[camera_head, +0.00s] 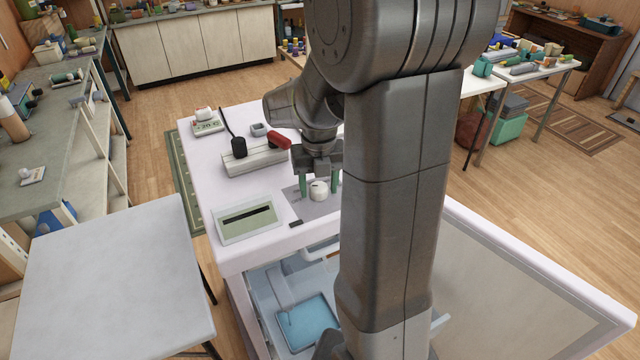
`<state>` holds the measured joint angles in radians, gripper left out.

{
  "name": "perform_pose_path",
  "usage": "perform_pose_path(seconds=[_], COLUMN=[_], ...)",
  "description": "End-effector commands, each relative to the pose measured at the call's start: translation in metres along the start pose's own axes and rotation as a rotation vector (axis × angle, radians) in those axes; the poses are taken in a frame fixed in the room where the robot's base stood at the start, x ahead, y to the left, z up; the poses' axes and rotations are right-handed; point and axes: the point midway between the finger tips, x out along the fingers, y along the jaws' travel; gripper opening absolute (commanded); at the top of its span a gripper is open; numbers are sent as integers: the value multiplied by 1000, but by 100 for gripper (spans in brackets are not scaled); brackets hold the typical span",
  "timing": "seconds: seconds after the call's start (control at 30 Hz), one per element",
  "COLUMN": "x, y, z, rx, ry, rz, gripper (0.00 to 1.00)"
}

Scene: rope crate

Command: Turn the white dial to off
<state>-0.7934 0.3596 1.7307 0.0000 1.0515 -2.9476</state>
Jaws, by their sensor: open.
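The white dial (318,190) is a small round knob on a grey plate (296,210) on the white table. A small dark mark shows on its top, but its setting is too small to read. My gripper (319,188) points down at the dial, with one green-tipped finger on the left side of it and one on the right. The fingers are apart. I cannot tell whether they touch the dial. My arm hides the table to the right of the dial.
On the white table (200,160) a framed panel with a dark slot (248,219) lies in front left. A power strip (253,160) with a black plug (239,147) and a red-handled item (279,140) sits behind. A small scale-like device (207,127) stands at the back left corner.

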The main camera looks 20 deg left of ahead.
Motion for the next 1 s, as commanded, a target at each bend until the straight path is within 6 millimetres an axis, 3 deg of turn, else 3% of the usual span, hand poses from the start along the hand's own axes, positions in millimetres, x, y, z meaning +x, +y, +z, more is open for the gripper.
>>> perform_pose_path(seconds=[0.53,1.0], x=[-46,-46], y=[0,0], z=[0,0], rx=[0,0], ry=[0,0], rz=[0,0], gripper=[52,52])
